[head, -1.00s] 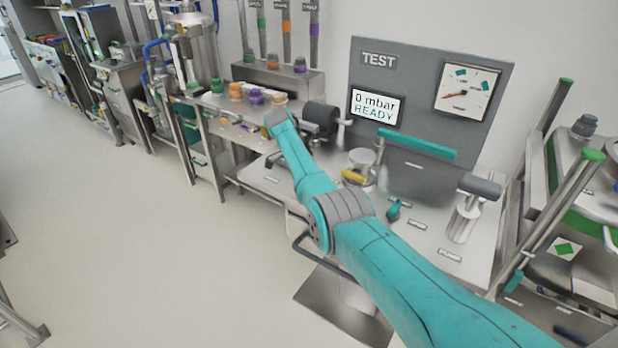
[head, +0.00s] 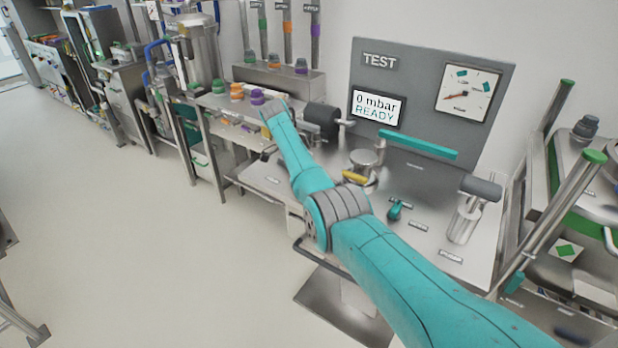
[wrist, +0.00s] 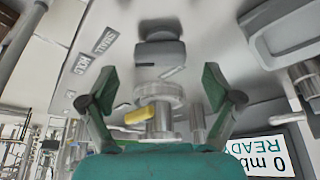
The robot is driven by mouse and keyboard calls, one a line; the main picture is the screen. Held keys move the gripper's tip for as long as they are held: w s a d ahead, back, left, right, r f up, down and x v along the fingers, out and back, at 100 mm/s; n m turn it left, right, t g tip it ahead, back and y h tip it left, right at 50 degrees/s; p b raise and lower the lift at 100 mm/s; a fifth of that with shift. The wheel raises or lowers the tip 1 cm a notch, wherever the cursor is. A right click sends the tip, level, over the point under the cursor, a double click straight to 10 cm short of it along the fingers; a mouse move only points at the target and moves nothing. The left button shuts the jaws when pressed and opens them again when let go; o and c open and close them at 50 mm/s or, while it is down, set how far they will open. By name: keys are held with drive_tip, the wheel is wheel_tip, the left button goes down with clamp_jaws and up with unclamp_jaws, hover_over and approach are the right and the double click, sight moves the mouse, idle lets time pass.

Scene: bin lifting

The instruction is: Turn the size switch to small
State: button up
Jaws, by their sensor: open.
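In the wrist view my gripper (wrist: 160,88) is open, with its two teal fingers spread and nothing between the tips. A dark grey block-like part (wrist: 160,50) sits on the grey panel just beyond the fingertips, apart from them. It looks like the size switch, but I cannot tell which way it points. A label reading SMALL (wrist: 103,40) is on the panel to its left, with a second label (wrist: 82,64) below. In the head view my arm's upper end (head: 277,115) shows, but the fingers and the switch are hidden.
A round metal fitting with a yellow handle (head: 355,177) stands on the test bench. It shows between the fingers in the wrist view (wrist: 140,115). Floor at left is clear.

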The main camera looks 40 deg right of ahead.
drive_tip(key=v, duration=0.8)
drive_tip(key=shift+a+r, duration=0.2)
drive_tip(key=shift+r, duration=0.15)
